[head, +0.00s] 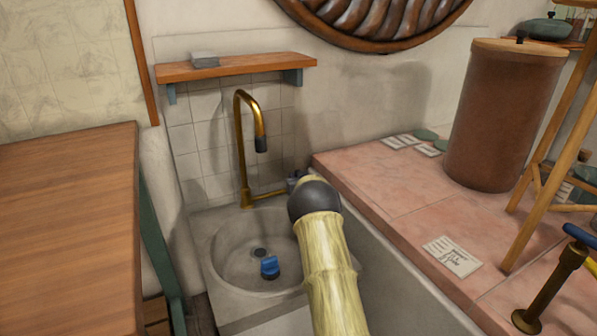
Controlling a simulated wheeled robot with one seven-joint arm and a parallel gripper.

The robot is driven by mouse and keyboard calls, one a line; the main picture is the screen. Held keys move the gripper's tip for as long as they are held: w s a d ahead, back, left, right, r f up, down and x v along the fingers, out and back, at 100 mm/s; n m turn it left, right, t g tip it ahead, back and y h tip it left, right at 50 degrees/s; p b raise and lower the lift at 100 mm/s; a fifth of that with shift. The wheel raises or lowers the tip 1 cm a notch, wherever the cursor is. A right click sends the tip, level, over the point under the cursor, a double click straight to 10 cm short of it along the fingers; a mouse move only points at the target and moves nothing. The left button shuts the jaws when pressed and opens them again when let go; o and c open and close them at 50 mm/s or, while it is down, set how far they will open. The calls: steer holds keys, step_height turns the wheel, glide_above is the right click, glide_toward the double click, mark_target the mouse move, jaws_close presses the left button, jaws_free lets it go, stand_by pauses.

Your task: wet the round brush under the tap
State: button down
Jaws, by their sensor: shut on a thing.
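The brass tap (241,140) stands at the back of the stone sink (214,262). Its neck arches over, and its dark-tipped spout points down above the basin. No water shows. A small blue piece (270,267) shows low in the basin, close to the drain (260,252); I cannot tell what it is. A small grey-blue part shows beside the tap's base, partly behind my arm. My pale arm with its dark round joint covers the sink's right side. My gripper does not show, and I cannot make out the round brush.
A wooden table (65,215) is on the left. A pink tiled counter (405,195) on the right bears a brown cylinder (500,115), a paper card (452,255) and a wooden stand. A wooden shelf (238,66) hangs above the tap.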

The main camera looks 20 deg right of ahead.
stand_by(0.4)
steer(key=c, duration=1.3)
jaws_free()
steer(key=shift+o, duration=0.2)
steer(key=shift+r, duration=0.1)
steer(key=p+v, duration=0.5)
steer(key=v, duration=1.2)
steer(key=shift+s+r, duration=0.1)
steer(key=shift+s, duration=0.05)
